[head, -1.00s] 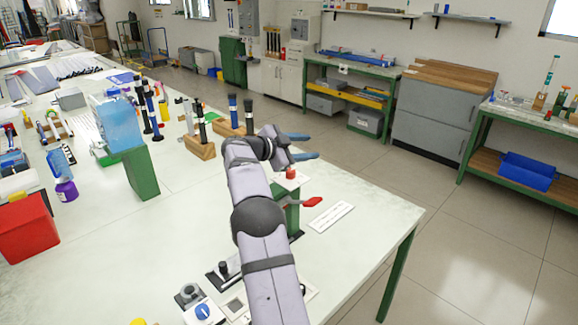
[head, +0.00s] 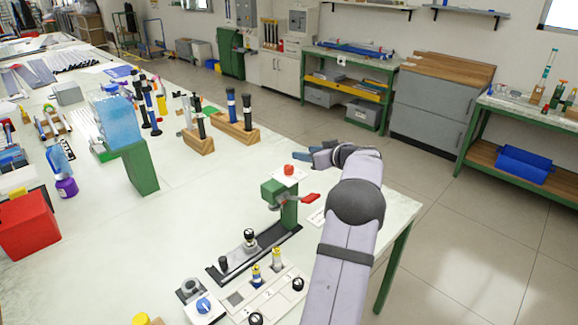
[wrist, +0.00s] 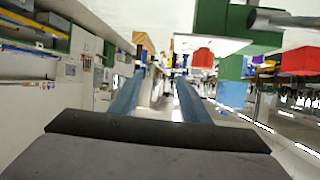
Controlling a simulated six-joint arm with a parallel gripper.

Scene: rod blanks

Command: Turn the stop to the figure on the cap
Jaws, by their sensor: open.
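My gripper (head: 312,156) is open and empty, above and behind the green bench fixture (head: 288,207). Its blue fingers also show apart in the wrist view (wrist: 160,80). The fixture has a small white plate on top with a red knob (head: 289,170), and a red-tipped lever (head: 309,198) at its side. In the wrist view the red knob (wrist: 203,58) is right of the fingers, apart from them. A black rail at the fixture's foot carries a black-knobbed piece (head: 250,238). Two yellow-banded rods (head: 277,258) stand in front. I cannot tell which part is the stop, or read any figure.
A white box with a blue dial (head: 203,306) stands at the front. Wooden blocks with dark rods (head: 236,130) stand behind the fixture. A green block (head: 140,168) and a red bin (head: 28,225) are to the left. The table middle is clear.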

